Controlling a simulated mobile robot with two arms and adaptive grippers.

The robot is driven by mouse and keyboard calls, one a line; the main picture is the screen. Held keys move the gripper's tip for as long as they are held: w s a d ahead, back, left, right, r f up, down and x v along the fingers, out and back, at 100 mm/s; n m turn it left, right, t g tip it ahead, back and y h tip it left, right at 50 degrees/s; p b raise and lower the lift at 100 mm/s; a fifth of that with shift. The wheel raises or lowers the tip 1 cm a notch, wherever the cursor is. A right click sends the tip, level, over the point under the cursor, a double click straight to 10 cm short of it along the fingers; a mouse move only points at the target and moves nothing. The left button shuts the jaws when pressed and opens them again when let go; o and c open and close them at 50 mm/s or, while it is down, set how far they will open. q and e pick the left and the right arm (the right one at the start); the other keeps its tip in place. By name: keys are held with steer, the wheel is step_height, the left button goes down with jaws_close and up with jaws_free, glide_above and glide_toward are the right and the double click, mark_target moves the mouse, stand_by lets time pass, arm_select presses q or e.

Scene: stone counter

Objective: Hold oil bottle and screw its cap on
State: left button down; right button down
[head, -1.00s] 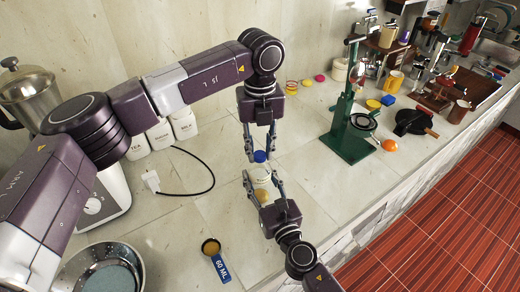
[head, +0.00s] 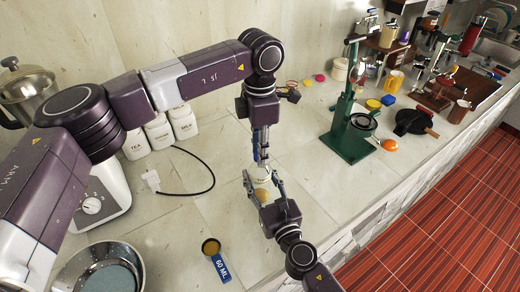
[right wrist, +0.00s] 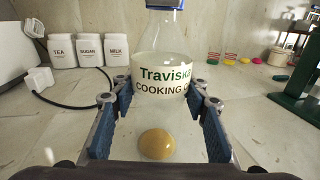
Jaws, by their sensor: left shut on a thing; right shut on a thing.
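The oil bottle (head: 261,175) stands upright on the counter, clear with a white label. In the right wrist view the bottle (right wrist: 165,70) stands between the fingers, its label reading "Traviska Cooking", its top cut off by the picture edge. My right gripper (head: 262,184) is shut on the bottle from the near side; its fingers flank it in the right wrist view (right wrist: 160,100). My left gripper (head: 261,156) points down from above and is shut on the blue cap at the bottle's neck. Its fingers hide most of the cap, so its seating cannot be seen.
Several white canisters (head: 160,134), a black cable (head: 205,165), a 60 ml scoop (head: 215,258) and a metal bowl (head: 98,268) are to the left. A green stand (head: 348,135) is to the right.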

arm_select(q)
steer(key=m, duration=0.4)
steer(key=shift+a, duration=0.1)
steer(key=c, duration=1.5)
jaws_free()
steer(key=shift+c, duration=0.2)
step_height(320, 180, up, 12)
arm_select(e)
steer(key=c, duration=1)
jaws_free()
steer(key=shift+c, duration=0.2)
